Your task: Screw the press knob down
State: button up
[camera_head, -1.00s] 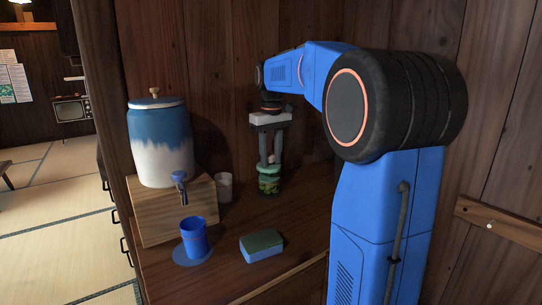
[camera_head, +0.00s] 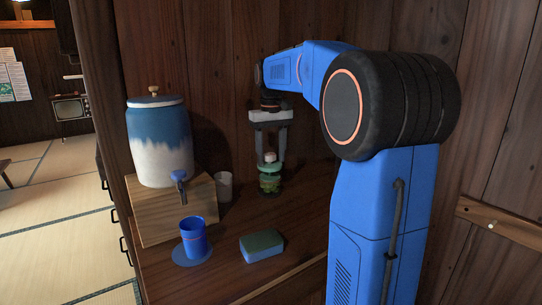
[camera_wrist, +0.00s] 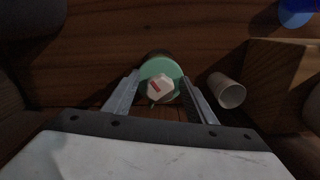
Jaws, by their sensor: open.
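The press knob (camera_wrist: 160,88) is a pale, faceted cap with a red mark, on the green top (camera_wrist: 158,68) of a jar. In the head view the knob (camera_head: 270,157) shows between my fingers, above the green-and-dark jar (camera_head: 270,183) standing upright on the counter. My gripper (camera_head: 270,160) points straight down over the jar and is open. Its fingers stand on the left and right of the knob with gaps in the wrist view. The knob's underside and any thread are hidden.
A pale cup (camera_head: 224,187) stands left of the jar, next to a wooden box (camera_head: 172,213) bearing a blue-and-white dispenser (camera_head: 160,145). A blue cup (camera_head: 194,238) and a sponge (camera_head: 262,246) are nearer the front. The wooden wall is close behind.

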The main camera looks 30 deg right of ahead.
aim_at(271, 155)
jog(key=shift+s+r, duration=0.1)
jog(key=shift+r, duration=3.7)
